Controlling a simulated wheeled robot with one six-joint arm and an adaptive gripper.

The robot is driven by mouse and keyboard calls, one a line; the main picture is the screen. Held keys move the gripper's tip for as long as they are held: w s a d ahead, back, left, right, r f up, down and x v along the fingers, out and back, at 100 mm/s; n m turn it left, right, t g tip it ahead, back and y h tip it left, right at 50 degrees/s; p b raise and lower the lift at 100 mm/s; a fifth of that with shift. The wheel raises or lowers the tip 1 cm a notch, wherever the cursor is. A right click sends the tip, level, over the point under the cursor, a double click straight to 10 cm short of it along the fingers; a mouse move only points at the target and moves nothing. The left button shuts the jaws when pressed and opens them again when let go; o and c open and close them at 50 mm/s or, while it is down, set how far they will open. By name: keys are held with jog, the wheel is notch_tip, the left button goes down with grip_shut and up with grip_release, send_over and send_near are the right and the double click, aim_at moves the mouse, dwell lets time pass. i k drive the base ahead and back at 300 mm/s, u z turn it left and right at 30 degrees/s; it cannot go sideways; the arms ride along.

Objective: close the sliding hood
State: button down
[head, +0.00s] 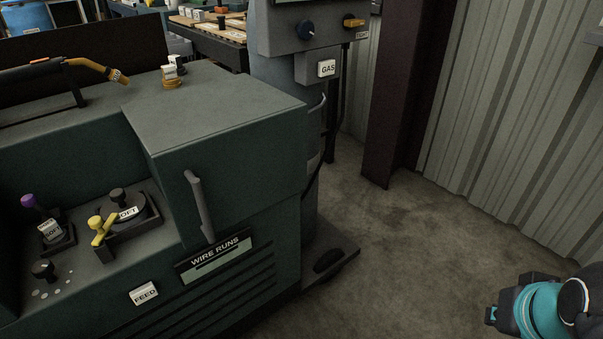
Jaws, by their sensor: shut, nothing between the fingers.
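The sliding hood (225,115) is a dark green boxy cover at the right end of a dark green machine. A grey upright bar handle (199,205) is on its front face. The hood sits to the right, and the bay (85,265) to its left is uncovered, with several knobs and levers showing. Part of my arm, teal and black, shows at the lower right, well apart from the hood and handle. My gripper's fingers are not in view.
A yellow lever (101,229) and a purple-topped knob (28,201) stand up in the bay. A torch with an orange neck (100,69) lies on the machine's top left. A GAS-labelled post (327,68) stands behind the hood. The concrete floor (410,260) at right is clear.

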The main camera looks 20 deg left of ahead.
aim_at(222, 152)
jog(key=z, duration=0.3)
jog(key=i, duration=0.85)
jog(key=u, duration=1.75)
